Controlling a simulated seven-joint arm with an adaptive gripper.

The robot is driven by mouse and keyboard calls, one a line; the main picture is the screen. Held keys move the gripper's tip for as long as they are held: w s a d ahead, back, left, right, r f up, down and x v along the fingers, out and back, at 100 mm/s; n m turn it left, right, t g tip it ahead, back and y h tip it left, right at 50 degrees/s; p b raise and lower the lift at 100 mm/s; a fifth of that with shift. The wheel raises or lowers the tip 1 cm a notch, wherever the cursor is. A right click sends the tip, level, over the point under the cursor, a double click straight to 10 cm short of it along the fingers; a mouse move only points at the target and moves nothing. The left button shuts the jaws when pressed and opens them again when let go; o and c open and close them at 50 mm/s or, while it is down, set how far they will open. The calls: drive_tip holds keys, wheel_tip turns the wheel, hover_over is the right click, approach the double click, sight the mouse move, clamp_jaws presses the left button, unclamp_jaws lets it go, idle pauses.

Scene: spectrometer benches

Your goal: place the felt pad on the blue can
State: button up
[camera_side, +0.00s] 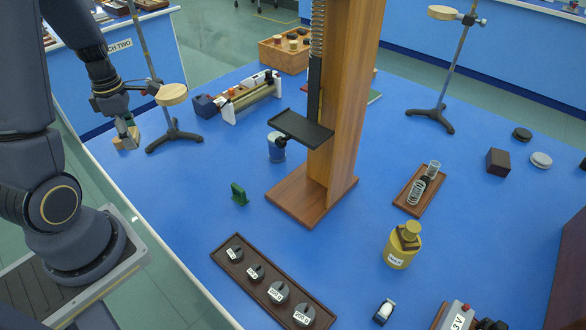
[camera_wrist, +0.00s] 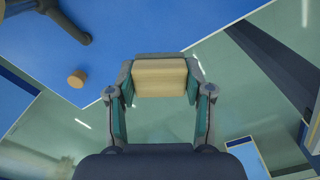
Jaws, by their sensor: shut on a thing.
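My gripper (camera_side: 127,135) is at the far left, by the table's left edge. It is shut on a pale tan block (camera_side: 127,142). In the wrist view my gripper (camera_wrist: 160,85) has this tan block (camera_wrist: 160,78) between its fingertips, with green floor behind. I cannot tell whether this block is the felt pad; no other thing is clearly a felt pad. The blue can (camera_side: 276,154) stands on the blue table, well to the right of my gripper. A black plate hides part of its top.
The black plate (camera_side: 305,128) juts from a tall wooden post (camera_side: 348,110) over the can's right side. A ring stand (camera_side: 172,136) stands between my gripper and the can. A small green piece (camera_side: 239,195) and a weight tray (camera_side: 262,300) are nearer.

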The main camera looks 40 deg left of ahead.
drive_tip(key=w+d+r+m, duration=0.3)
drive_tip(key=w+d+m, duration=0.3)
drive_tip(key=w+d, duration=0.35)
drive_tip(key=w+d+r+m, duration=0.3)
drive_tip(key=w+d+m, duration=0.3)
drive_tip(key=w+d, duration=0.35)
hover_over(277, 136)
drive_tip(key=s, duration=0.1)
wheel_tip(277, 136, down, 9)
drive_tip(key=shift+s+f, duration=0.1)
drive_tip(key=shift+w+f, duration=0.6)
drive_tip(key=shift+f, duration=1.45)
drive_tip(key=shift+f, duration=0.1)
drive_tip(key=o, duration=1.1)
drive_tip(key=shift+f, duration=0.1)
drive_tip(key=shift+o, duration=0.2)
